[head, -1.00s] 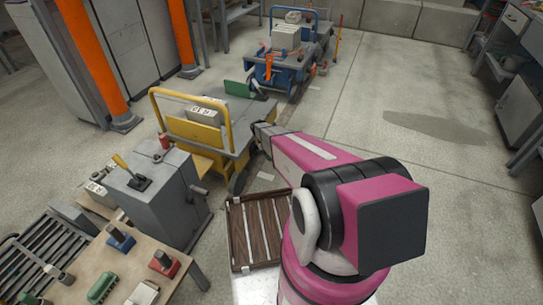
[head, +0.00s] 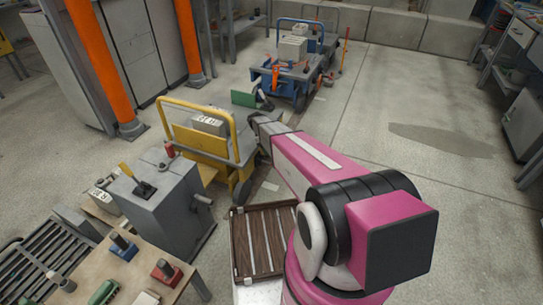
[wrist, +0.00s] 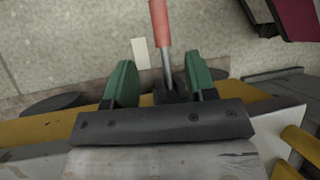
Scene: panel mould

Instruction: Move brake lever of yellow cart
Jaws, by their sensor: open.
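The yellow cart (head: 205,142), with a yellow tube handle, stands left of my arm's end in the head view. In the wrist view a lever with a red grip (wrist: 159,22) rises from a dark base beside a yellow edge (wrist: 30,130). My gripper (wrist: 160,62) is open, with a green finger on each side of the lever's lower shaft. I see gaps between shaft and fingers, the smaller on the right. The red grip reaches beyond the fingertips. In the head view my arm hides the lever, and I cannot make out the fingers there.
A grey cabinet (head: 163,205) with a yellow-handled lever stands before the yellow cart. A blue cart (head: 290,78) is behind it, near a green panel (head: 243,98). A slatted wooden crate (head: 262,240) lies below my arm. Open floor (head: 400,100) is to the right.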

